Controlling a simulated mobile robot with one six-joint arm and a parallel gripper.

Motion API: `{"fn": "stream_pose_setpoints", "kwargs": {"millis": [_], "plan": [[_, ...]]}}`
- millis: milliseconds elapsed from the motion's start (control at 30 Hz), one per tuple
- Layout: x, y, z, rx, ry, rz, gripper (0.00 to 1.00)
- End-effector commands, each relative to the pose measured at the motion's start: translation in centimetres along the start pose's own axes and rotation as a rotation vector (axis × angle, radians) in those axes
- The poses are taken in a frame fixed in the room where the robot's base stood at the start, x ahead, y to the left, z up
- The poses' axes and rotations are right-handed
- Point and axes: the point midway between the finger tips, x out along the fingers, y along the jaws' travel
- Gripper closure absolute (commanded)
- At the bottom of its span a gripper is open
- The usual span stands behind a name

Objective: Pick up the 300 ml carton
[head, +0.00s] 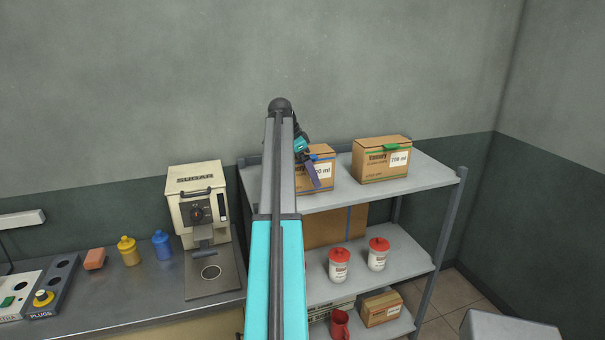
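A brown carton with blue tape (325,156) stands on the left of the rack's top shelf. Its white label is partly covered by my gripper, and only "00 ml" can be read. A second carton with green tape (376,174) stands to its right, with a label that seems to read 700 ml. My gripper (314,182) is at the front of the blue-taped carton in the picture, overlapping it. I cannot tell whether it touches the carton, or whether its fingers are open or shut. My arm hides the area left of that carton.
The grey rack (430,177) holds white jars with red lids (339,270) on its middle shelf. A small carton (381,311) and a red jug (340,325) are on the bottom shelf.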

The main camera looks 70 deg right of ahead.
Motion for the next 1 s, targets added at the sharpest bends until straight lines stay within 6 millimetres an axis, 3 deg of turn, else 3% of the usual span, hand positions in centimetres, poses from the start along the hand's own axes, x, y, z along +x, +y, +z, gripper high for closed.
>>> {"fn": "stream_pose_setpoints", "kwargs": {"millis": [567,767,1000], "plan": [[0.06,-0.05,0.10,-0.001,0.000,-0.001,0.00],[0.05,-0.05,0.13,-0.002,0.000,-0.001,0.34],[-0.05,-0.07,0.10,-0.001,0.001,-0.002,0.35]]}}
